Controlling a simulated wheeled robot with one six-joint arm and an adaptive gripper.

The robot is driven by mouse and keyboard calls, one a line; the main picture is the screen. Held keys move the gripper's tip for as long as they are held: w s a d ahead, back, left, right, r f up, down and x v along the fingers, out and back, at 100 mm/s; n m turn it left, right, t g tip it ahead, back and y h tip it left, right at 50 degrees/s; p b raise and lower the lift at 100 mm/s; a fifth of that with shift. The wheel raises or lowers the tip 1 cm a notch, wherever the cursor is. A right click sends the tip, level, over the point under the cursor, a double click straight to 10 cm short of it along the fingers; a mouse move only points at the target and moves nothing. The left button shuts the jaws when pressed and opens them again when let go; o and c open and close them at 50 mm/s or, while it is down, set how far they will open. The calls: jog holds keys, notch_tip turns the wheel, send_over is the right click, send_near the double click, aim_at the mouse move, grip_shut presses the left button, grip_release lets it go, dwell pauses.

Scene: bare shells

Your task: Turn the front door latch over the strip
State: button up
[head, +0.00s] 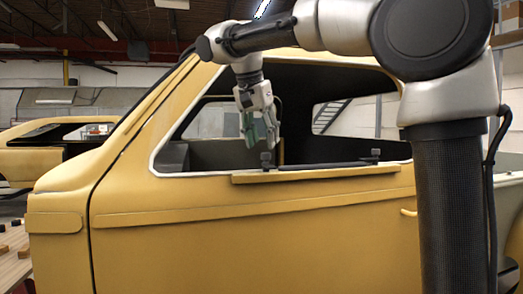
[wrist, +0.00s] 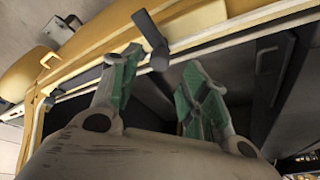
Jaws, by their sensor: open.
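The front latch (head: 266,159) is a small dark piece on the door's window sill, below my gripper (head: 261,141) in the head view. In the wrist view the front latch (wrist: 151,36) is a dark lever with a thicker end near the fingertips and its arm pointing up across the yellow ledge. My gripper (wrist: 163,60) is open, with its green-padded fingers apart and nothing held. I cannot tell whether a finger touches the latch. The dark strip (head: 325,165) lies along the sill; in the wrist view the strip (wrist: 82,84) is partly behind the left finger.
A rear latch (head: 376,153) stands at the strip's other end. A yellow ledge (head: 315,175) runs below the window opening of the yellow door (head: 250,235). The window frame surrounds my gripper's area. Another yellow shell (head: 30,155) and a table (head: 12,255) are at left.

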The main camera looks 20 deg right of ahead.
aim_at(268, 163)
jog(key=shift+x, duration=1.95)
jog(key=shift+c, duration=0.2)
grip_shut()
